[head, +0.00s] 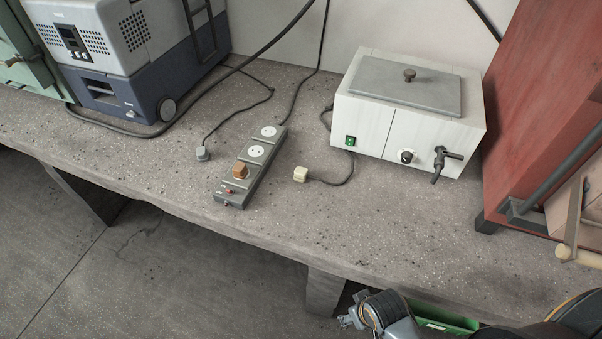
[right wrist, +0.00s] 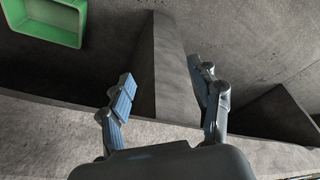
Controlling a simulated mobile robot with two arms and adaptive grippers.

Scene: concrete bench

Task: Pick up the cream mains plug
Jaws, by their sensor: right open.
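The cream mains plug (head: 300,174) lies on the concrete bench (head: 400,225), between the power strip and the white water bath. Its dark cord runs right and curves up to the bath. My right gripper (head: 352,316) is low at the front edge of the bench, well apart from the plug. In the right wrist view my right gripper (right wrist: 166,98) is open, with nothing between its fingers; the plug does not show there. My left gripper is in neither view.
The grey power strip (head: 250,165) holds a brown plug (head: 240,170). A grey plug (head: 202,153) lies to its left. The white bath (head: 408,110) and red cabinet (head: 540,110) stand right. A green bin (right wrist: 45,20) is below the bench. The bench front near the plug is clear.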

